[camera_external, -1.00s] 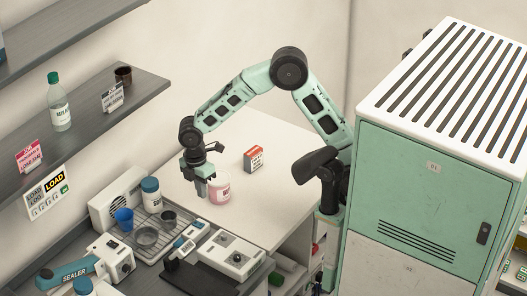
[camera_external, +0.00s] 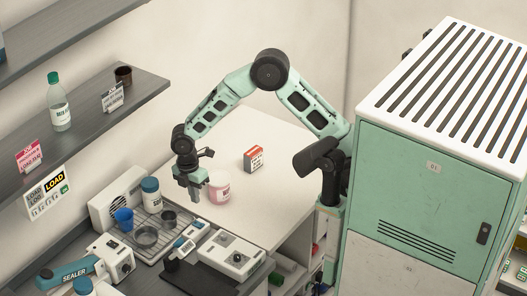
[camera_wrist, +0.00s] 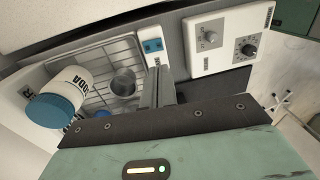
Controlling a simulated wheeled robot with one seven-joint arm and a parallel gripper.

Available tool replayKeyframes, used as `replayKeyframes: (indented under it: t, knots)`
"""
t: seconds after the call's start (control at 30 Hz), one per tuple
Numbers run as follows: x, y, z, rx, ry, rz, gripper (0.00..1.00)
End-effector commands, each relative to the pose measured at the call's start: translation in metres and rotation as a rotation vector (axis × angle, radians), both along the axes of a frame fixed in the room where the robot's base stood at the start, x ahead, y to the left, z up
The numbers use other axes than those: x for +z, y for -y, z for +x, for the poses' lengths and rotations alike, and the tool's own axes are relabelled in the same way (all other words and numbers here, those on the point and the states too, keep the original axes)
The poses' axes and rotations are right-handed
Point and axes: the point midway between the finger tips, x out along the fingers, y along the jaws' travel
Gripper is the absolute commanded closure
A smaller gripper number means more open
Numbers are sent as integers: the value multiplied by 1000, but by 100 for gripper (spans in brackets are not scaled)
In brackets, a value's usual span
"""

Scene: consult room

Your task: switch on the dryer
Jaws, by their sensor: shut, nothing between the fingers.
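The dryer cannot be picked out for certain. A white vented housing (camera_external: 117,200) stands at the left by a wire rack (camera_external: 133,231), and may be it. In the wrist view, a narrow white piece with a blue panel (camera_wrist: 153,46) lies beside the rack, just beyond my fingers. It also shows in the external view (camera_external: 184,243). My gripper (camera_external: 194,199) is shut and empty, pointing down above the counter, left of the pink-labelled jar (camera_external: 219,188). It also shows in the wrist view (camera_wrist: 160,88).
A red and white box (camera_external: 254,158) is farther back. Shelves (camera_external: 105,115) overhang at left. The rear counter (camera_external: 275,205) is mostly clear.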

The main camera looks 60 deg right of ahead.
Motion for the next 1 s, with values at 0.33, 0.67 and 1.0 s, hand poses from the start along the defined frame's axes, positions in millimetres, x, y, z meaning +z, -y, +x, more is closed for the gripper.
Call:
replayKeyframes:
  t: [0.33,0.67,1.0]
  knots:
    - [-66,0,-10,1,-4,-2,100]
    - [-94,0,-12,-1,-1,0,100]
    - [-96,0,-12,0,0,0,100]
